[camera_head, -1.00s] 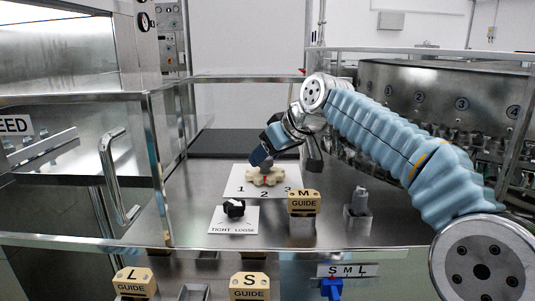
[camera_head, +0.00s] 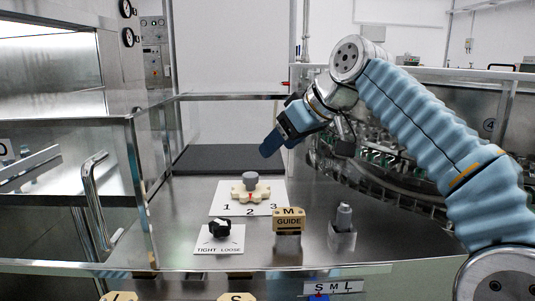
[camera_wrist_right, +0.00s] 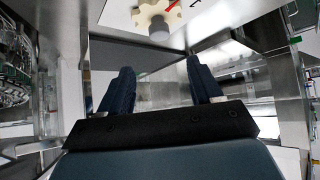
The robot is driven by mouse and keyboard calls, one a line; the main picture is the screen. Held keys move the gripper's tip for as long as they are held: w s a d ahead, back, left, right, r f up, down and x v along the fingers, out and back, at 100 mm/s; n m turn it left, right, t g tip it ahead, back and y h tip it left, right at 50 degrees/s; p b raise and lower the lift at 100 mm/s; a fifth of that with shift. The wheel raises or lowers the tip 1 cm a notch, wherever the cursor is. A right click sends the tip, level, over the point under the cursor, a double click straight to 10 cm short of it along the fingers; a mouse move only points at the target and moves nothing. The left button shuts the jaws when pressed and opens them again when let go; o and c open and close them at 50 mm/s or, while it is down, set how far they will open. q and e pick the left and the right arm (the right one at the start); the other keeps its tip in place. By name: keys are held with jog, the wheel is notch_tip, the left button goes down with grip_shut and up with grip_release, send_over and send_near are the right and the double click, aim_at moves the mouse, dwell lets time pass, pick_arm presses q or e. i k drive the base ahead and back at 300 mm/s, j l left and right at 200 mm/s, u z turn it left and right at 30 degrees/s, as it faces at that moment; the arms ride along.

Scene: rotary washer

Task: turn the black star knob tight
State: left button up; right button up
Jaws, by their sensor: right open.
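The black star knob (camera_head: 219,228) sits on a white plate (camera_head: 220,246) marked TIGHT and LOOSE on the metal counter. My right gripper (camera_head: 270,146) is above and behind the counter's middle, well apart from the black knob. In the right wrist view its two blue fingers (camera_wrist_right: 160,92) are spread with nothing between them. The black knob does not show in the wrist view. My left gripper is not in view.
A beige star wheel with a grey hub (camera_head: 250,188) sits on a plate numbered 1 to 3, behind the black knob. An M guide block (camera_head: 289,221) and a grey peg in a metal holder (camera_head: 343,222) stand to the right. A glass-and-metal frame is at left.

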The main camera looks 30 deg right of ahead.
aim_at(220, 227)
jog(key=k+l, duration=0.15)
jog(key=k, duration=0.35)
jog(key=k+l, duration=0.2)
jog(key=k, duration=0.25)
jog(key=k+l, duration=0.15)
jog(key=k, duration=0.35)
